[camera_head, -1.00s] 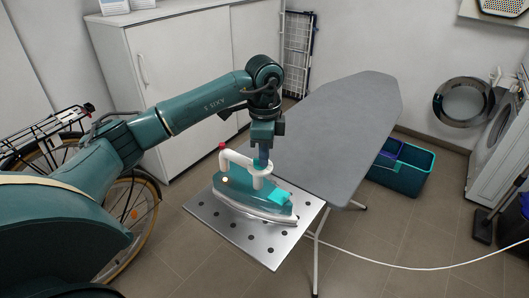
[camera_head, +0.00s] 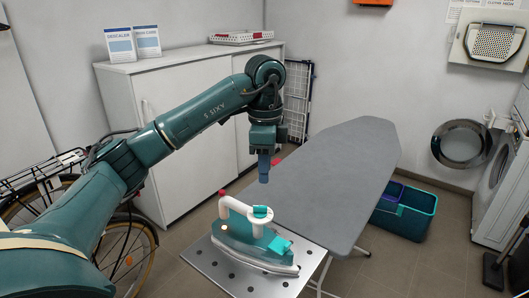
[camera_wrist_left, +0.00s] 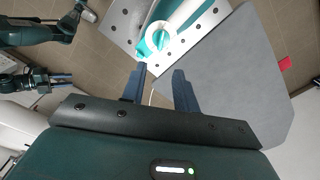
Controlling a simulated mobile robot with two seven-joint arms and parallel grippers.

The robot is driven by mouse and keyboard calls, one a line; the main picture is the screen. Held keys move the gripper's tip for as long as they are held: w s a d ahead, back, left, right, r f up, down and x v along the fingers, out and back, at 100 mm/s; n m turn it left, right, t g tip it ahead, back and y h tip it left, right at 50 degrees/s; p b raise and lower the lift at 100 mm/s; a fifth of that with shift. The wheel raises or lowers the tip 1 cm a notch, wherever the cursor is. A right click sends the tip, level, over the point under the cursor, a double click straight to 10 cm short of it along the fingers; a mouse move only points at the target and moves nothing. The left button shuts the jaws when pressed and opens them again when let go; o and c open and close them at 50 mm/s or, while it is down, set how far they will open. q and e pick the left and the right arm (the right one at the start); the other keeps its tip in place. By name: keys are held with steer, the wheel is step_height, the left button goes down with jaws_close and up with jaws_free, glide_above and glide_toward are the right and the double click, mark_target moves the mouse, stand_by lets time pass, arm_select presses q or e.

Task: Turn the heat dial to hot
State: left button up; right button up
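The teal and white iron (camera_head: 252,244) rests on a perforated metal plate (camera_head: 228,279) at the near end of the ironing board. A round white disc with a small teal dial (camera_head: 261,211) sits at the end of its white handle. Its markings are too small to read. My left gripper (camera_head: 264,180) points down above the dial, apart from it. In the left wrist view its two blue fingers (camera_wrist_left: 158,88) are spread with nothing between them, and the iron (camera_wrist_left: 160,35) lies beyond them. My right gripper (camera_wrist_left: 62,78) appears small there; its opening is unclear.
The grey ironing board (camera_head: 335,180) extends behind the iron. A white cabinet (camera_head: 180,110) stands at the back left, and a teal bin (camera_head: 403,214) on the floor to the right. A washing machine (camera_head: 497,178) with its round door open is at the far right.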

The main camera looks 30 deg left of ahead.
arm_select(q)
step_height(320, 180, up, 4)
steer(key=shift+f, duration=0.25)
stand_by(0.4)
